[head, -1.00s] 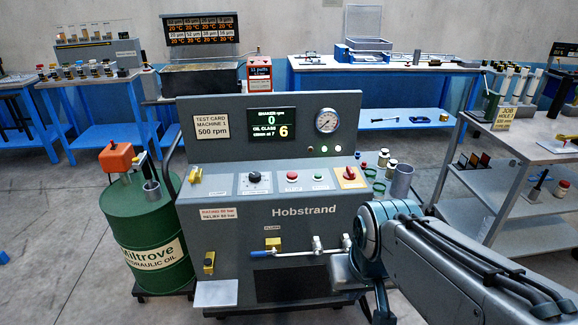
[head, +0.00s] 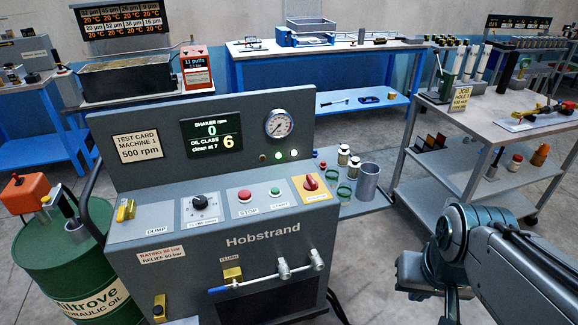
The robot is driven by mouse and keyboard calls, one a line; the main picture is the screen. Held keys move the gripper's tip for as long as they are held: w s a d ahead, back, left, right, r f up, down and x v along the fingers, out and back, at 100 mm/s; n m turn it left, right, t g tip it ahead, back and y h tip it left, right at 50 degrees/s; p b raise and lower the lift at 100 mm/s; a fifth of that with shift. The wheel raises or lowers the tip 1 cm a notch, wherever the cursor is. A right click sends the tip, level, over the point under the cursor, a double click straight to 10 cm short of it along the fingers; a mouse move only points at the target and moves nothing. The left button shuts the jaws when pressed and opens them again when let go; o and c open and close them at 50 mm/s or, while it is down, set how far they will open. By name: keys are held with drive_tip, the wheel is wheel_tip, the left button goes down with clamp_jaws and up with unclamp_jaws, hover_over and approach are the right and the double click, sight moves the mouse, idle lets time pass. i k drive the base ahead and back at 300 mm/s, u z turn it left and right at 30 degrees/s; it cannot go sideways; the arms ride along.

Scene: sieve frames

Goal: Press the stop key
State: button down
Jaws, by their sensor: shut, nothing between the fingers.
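The stop key is a round red button (head: 245,195) on a light plate labelled STOP. It sits on the sloping front panel of the grey Hobstrand machine (head: 210,243), in the middle of the head view. A green START button (head: 275,191) is just to its right. My arm reaches in at the lower right, well to the right of the panel and apart from it. My gripper's fingers do not show in the frame. Nothing covers the red button.
A red knob (head: 310,182) on a yellow plate and a black dial (head: 199,202) flank the buttons. The screen (head: 212,138) shows shaker 0 rpm and oil class 6. A blue-handled lever (head: 235,286) juts out below. A green oil drum (head: 62,262) stands left, a grey trolley (head: 480,143) right.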

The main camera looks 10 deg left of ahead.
sight(244, 195)
drive_tip(key=u, duration=0.2)
drive_tip(key=i, duration=0.85)
drive_tip(key=u, duration=0.8)
